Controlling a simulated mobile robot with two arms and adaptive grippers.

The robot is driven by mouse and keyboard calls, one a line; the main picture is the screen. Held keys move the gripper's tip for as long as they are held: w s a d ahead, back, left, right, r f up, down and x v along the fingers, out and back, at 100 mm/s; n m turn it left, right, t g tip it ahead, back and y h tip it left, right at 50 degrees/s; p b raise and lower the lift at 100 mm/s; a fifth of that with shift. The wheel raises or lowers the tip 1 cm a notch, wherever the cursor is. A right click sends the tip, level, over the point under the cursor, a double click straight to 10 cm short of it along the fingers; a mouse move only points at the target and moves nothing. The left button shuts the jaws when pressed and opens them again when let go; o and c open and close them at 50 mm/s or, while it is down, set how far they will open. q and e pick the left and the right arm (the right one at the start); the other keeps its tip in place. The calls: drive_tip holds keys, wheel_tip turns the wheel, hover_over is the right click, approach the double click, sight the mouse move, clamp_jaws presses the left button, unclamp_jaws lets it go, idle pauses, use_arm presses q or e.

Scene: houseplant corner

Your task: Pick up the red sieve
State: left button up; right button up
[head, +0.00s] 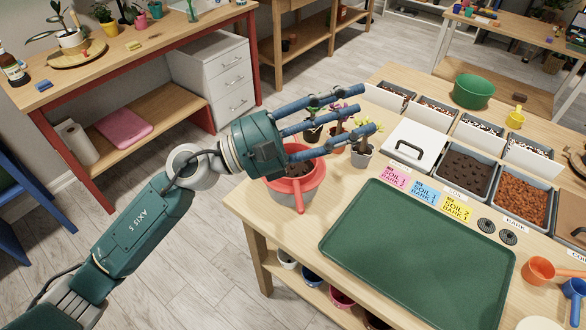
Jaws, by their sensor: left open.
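The red sieve (298,196) sits on a grey pot (284,207) at the near left corner of the potting table. Its handle points toward the front, and dark brown material shows inside it. Part of its far rim is hidden behind my left gripper. My left gripper (365,109) reaches in from the left with its blue fingers spread apart and empty. In the picture its palm is just above and left of the sieve, and its fingers point right across the small plants. I cannot tell its exact height above the sieve. My right gripper is not in view.
Small potted plants (362,156) stand just behind the sieve. A green tray (420,255) lies to the right, with colored soil cards (424,190) behind it. A white lidded box (415,147) and soil bins (466,172) line the back. The table's left edge is close to the sieve.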

use_arm(q)
wheel_tip(320, 180, down, 6)
drive_tip(key=m+g+y, duration=0.3)
drive_tip(key=m, duration=0.4)
drive_tip(key=m+g+y, duration=0.1)
drive_tip(key=m+y, duration=0.7)
drive_tip(key=y, duration=0.2)
approach(299, 192)
drive_tip(key=p+x, duration=0.5)
drive_tip(key=x, duration=0.3)
drive_tip(key=shift+d+f, duration=0.35)
drive_tip(key=shift+f, duration=0.2)
drive_tip(key=shift+w+r, duration=0.1)
clamp_jaws()
